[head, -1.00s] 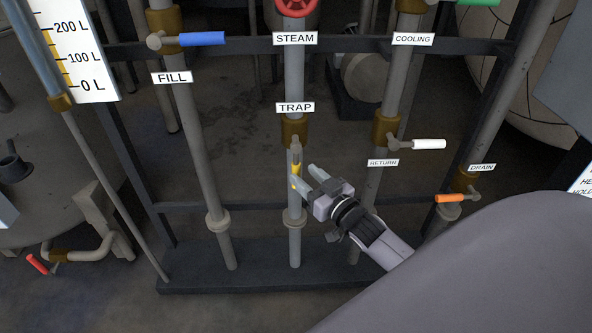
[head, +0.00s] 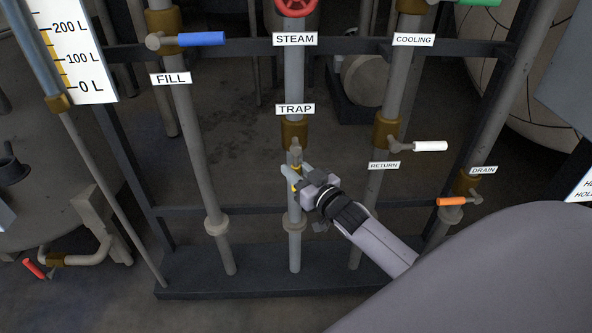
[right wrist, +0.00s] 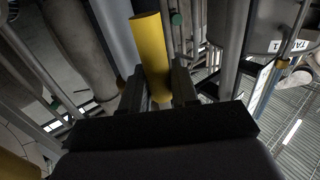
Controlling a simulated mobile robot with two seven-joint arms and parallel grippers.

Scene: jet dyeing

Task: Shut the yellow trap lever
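The yellow trap lever (head: 296,187) hangs down along the grey trap pipe, below the brass valve body (head: 294,134) and the TRAP sign (head: 294,109) in the head view. My right gripper (head: 294,176) is at the lever, with one finger crossing in front of it and hiding part of it. In the right wrist view the yellow handle (right wrist: 150,50) runs between the two dark fingers (right wrist: 159,88), which sit close against both sides. The gripper looks shut on it. My left gripper is not in view.
The return lever (head: 430,146), white, is to the right, with the orange drain lever (head: 451,202) lower right. The fill lever (head: 201,39), blue, is upper left. The red steam wheel (head: 297,6) is above. A dark frame base (head: 200,275) runs below the pipes.

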